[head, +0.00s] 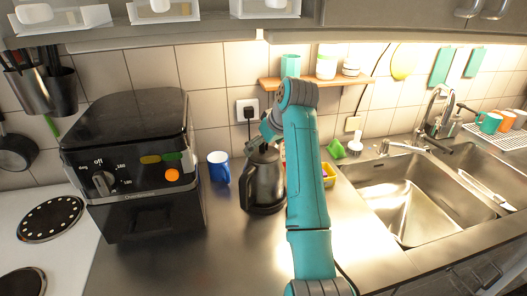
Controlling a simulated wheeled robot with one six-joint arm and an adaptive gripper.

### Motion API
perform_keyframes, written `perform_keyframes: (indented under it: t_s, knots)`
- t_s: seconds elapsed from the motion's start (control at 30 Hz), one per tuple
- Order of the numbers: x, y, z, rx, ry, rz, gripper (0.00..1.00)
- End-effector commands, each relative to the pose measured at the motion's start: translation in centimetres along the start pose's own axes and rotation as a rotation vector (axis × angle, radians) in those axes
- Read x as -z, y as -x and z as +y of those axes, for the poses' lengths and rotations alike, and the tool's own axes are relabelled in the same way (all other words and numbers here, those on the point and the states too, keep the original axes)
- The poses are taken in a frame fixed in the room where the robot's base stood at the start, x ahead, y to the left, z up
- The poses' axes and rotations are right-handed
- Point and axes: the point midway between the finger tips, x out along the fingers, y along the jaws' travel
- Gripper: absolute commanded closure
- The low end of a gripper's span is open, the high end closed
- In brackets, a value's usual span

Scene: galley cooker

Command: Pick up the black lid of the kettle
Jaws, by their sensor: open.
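The dark metallic kettle (262,184) stands upright on the counter, just left of my arm in the head view. Its black lid (264,154) is on top of the kettle. My gripper (264,143) is open and directly above the lid, very close to it. My gripper is small in this view and partly covers the lid. I cannot tell whether the fingers touch the lid or its knob.
A yellow container (328,174) is right of my arm. A wooden shelf (345,80) hangs behind, and the sink (405,200) is at the right.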

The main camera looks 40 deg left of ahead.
Motion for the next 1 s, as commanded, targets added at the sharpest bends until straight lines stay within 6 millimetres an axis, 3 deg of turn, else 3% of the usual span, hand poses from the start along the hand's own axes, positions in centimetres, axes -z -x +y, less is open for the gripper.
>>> perform_keyframes:
  t_s: [0.1, 0.37, 0.57, 0.6, 0.93, 1.0]
  knots:
    - [0.0, 0.0, 0.0, 0.000, 0.000, 0.000, 0.00]
    - [0.0, 0.0, 0.0, 0.001, 0.000, -0.001, 0.65]
    - [-0.2, -0.1, 0.0, 0.002, -0.001, -0.004, 0.69]
    - [-0.2, -0.2, 0.0, 0.002, -0.001, -0.004, 0.74]
    - [0.2, 0.4, 0.0, 0.004, -0.002, -0.008, 0.76]
    - [0.8, 1.3, 0.0, 0.003, -0.002, -0.006, 1.00]
